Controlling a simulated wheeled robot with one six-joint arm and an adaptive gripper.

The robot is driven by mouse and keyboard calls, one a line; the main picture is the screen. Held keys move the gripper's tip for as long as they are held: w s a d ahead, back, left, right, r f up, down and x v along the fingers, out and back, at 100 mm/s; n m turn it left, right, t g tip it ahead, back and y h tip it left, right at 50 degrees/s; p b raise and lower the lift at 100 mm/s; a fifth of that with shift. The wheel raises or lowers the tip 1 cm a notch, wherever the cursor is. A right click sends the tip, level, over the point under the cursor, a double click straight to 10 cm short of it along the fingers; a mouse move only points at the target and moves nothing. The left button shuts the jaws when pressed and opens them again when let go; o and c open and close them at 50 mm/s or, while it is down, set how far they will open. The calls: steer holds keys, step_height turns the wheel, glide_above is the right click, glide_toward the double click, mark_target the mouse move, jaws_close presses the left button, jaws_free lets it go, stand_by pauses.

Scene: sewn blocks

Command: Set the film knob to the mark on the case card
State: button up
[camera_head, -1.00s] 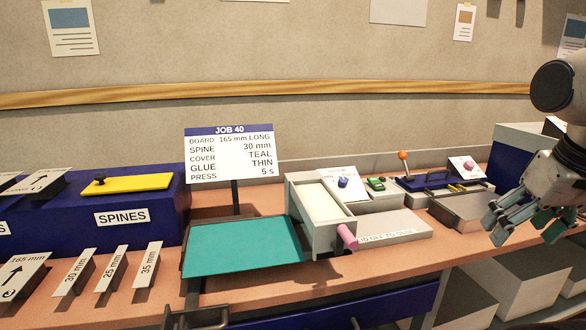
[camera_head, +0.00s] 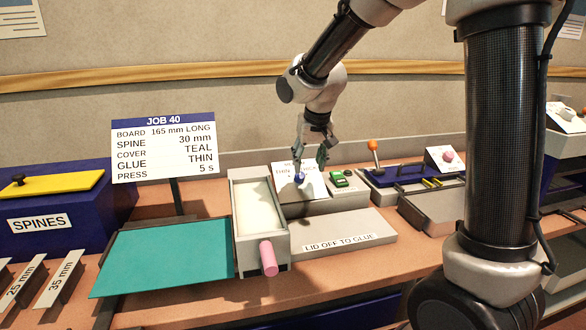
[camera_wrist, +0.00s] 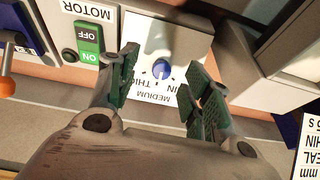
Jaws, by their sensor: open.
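Upside-down lettering including MEDIUM is partly covered by the fingers. My gripper (camera_wrist: 161,66) is open, its green-padded fingers on either side of the knob, apart from it. In the head view my gripper (camera_head: 310,165) hangs over the dial plate. The case card (camera_head: 164,148) reads JOB 40, GLUE THIN.
The green motor switch (camera_head: 339,179) sits right beside the dial. The glue tray (camera_head: 245,215) with its pink handle (camera_head: 268,258) stands in front left. A teal sheet (camera_head: 165,255) lies left of it. An orange-topped lever (camera_head: 373,146) stands to the right.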

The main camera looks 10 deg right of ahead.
mark_target(300, 175)
steer(key=shift+m+t, duration=0.4)
steer(key=shift+m, duration=0.2)
steer(key=w+f, duration=0.1)
steer(key=f, duration=0.1)
steer(key=w+f, duration=0.2)
steer(key=w+a+f, duration=0.1)
steer(key=f, duration=0.1)
steer(key=shift+w+f, duration=0.1)
steer(key=shift+w, duration=0.25)
steer(key=shift+c, duration=0.3)
steer(key=c, duration=1)
